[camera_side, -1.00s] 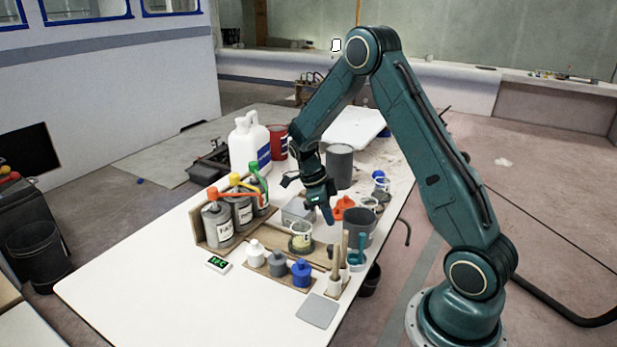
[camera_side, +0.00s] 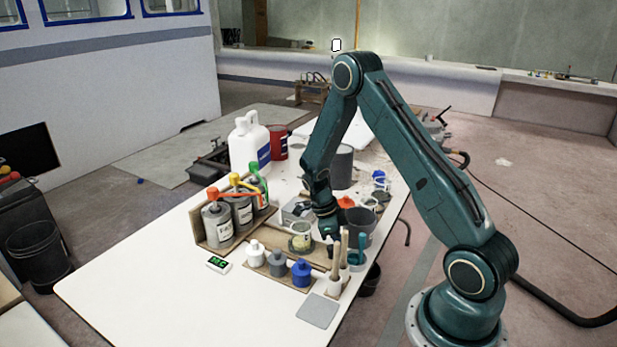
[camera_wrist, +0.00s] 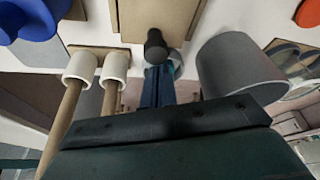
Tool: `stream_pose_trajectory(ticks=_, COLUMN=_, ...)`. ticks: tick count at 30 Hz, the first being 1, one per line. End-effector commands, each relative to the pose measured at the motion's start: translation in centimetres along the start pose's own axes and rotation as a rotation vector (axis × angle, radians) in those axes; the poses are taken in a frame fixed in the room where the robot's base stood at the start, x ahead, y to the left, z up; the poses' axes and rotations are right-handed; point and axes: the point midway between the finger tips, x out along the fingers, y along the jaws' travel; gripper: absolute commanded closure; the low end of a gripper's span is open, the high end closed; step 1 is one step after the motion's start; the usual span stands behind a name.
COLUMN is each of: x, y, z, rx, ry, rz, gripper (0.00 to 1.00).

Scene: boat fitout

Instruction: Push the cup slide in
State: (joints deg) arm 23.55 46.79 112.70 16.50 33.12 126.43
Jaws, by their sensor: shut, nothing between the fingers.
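The cup slide (camera_side: 285,243) is a tan wooden board on the white table, with a clear cup (camera_side: 300,237) of pale contents standing on it. In the wrist view the end of the slide (camera_wrist: 185,14) is at the top, with a black knob (camera_wrist: 155,45) sticking out from it. My gripper (camera_side: 327,238) is low, just right of the cup. Its blue fingers (camera_wrist: 158,75) are shut and empty, right by the knob; I cannot tell whether they touch it. The cup is out of the wrist view.
A grey tub (camera_side: 359,224) stands close to the right of my gripper. Two white holders with wooden sticks (camera_side: 338,275) are in front. White, grey and blue bottles (camera_side: 276,264) stand front left. Pump cans (camera_side: 217,222) stand in a wooden rack at the left.

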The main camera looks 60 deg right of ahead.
Motion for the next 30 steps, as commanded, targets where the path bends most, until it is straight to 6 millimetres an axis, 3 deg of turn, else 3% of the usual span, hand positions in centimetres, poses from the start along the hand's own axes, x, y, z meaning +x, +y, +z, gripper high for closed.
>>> stream_pose_trajectory(ticks=18, x=0.7, y=-0.1, z=0.3, rx=0.0, ry=-0.001, rz=-0.001, gripper=1.0)
stream_pose_trajectory(ticks=30, x=-0.7, y=-1.9, z=4.3, rx=-0.002, ry=-0.003, rz=-0.004, gripper=1.0)
